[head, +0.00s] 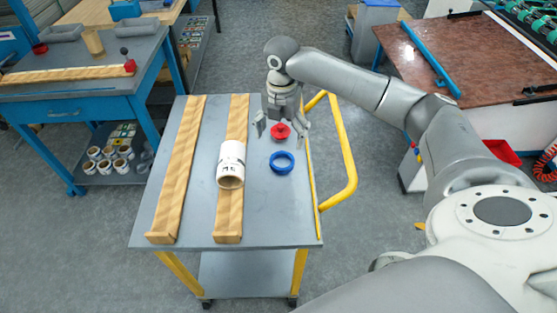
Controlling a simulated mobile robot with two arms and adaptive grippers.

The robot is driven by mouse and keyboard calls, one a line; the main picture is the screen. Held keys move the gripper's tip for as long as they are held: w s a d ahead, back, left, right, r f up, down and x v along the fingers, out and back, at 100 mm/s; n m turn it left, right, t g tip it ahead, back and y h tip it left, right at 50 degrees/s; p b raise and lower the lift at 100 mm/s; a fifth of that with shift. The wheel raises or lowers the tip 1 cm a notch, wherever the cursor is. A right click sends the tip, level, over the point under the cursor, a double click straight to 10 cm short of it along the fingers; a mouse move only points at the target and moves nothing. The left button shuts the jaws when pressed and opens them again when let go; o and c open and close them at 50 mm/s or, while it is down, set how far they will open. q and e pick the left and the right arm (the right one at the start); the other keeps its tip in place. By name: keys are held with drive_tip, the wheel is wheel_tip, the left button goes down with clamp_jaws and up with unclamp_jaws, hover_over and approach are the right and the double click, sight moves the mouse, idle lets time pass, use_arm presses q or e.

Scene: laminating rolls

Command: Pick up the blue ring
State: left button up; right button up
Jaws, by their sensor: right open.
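The blue ring (282,162) lies flat on the grey top of the cart (270,215), right of the white roll. My right gripper (281,137) is open above the cart's far right part, pointing down. Its fingers are spread on either side of a red knobbed piece (280,131), which sits just beyond the ring. I cannot tell whether the fingers touch the red piece. The ring is in front of the gripper, clear of the fingers and fully visible. My left gripper is not in view.
A white roll (231,165) rests on the right one of two wooden rails (176,175) on the cart. A yellow handle (345,150) rises along the cart's right side. A blue workbench (75,105) stands at the left, a brown-topped table (480,75) at the right.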

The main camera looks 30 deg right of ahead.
hover_over(281, 166)
wheel_tip(281, 166, down, 5)
drive_tip(key=shift+r, duration=0.2)
wheel_tip(281, 166, down, 5)
drive_tip(key=shift+s+p, duration=0.1)
drive_tip(key=shift+p, duration=0.4)
drive_tip(key=shift+f, duration=0.25)
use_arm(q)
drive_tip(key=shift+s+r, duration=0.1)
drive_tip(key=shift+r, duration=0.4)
use_arm(e)
drive_tip(key=c, duration=1.1)
